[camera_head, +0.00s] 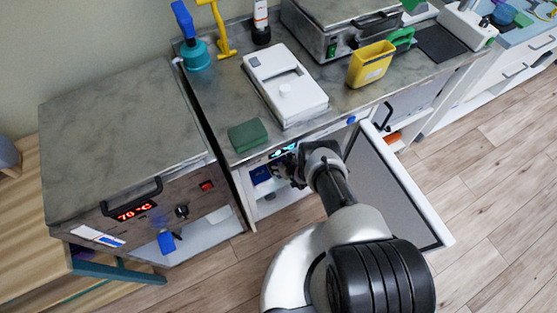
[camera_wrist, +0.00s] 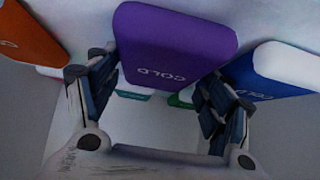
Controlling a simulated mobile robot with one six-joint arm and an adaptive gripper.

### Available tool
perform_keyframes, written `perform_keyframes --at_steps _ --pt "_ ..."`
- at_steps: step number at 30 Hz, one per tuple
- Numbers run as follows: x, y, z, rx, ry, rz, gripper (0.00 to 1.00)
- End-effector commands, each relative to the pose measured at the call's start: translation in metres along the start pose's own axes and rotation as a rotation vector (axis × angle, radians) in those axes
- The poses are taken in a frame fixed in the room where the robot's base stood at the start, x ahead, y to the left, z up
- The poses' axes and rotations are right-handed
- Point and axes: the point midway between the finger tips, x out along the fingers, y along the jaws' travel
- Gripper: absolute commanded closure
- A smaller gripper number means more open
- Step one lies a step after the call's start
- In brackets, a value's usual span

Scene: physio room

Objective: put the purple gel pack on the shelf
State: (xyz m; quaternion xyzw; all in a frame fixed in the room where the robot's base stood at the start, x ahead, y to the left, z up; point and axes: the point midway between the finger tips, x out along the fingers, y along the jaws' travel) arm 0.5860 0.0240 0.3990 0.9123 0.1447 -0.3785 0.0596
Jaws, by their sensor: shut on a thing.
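The purple gel pack (camera_wrist: 175,45), marked COLD, sits between the two fingers of my gripper (camera_wrist: 165,82) in the wrist view. My gripper is shut on it, inside a white-walled compartment. In the head view my gripper (camera_head: 297,172) reaches into the open unit under the counter, and I cannot make out the purple pack there. A blue pack (camera_wrist: 278,82) lies close to the right finger. An orange pack (camera_wrist: 30,38) is to the left. Green packs (camera_wrist: 180,99) show behind, partly hidden. I cannot tell which surface is the shelf.
The unit's open door (camera_head: 395,190) stands to the right of my arm. The counter (camera_head: 222,105) above bears a green block (camera_head: 247,135), a white device (camera_head: 285,88) and a yellow holder (camera_head: 371,65). A heater with a red display (camera_head: 135,212) stands left. Floor on the right is clear.

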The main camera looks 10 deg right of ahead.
Motion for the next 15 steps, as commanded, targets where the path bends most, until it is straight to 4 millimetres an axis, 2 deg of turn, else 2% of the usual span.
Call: perform_keyframes --at_steps 4,5,13,15 --pt "-0.0004 0.0007 -0.0024 0.0 0.002 0.001 0.65" --pt "-0.0005 0.0004 -0.0013 0.0 0.0 0.001 0.26" --pt "-0.0005 0.0004 -0.0014 0.0 0.0 0.0 0.08" --pt "-0.0005 0.0003 -0.0014 0.0 -0.001 0.0 0.07"
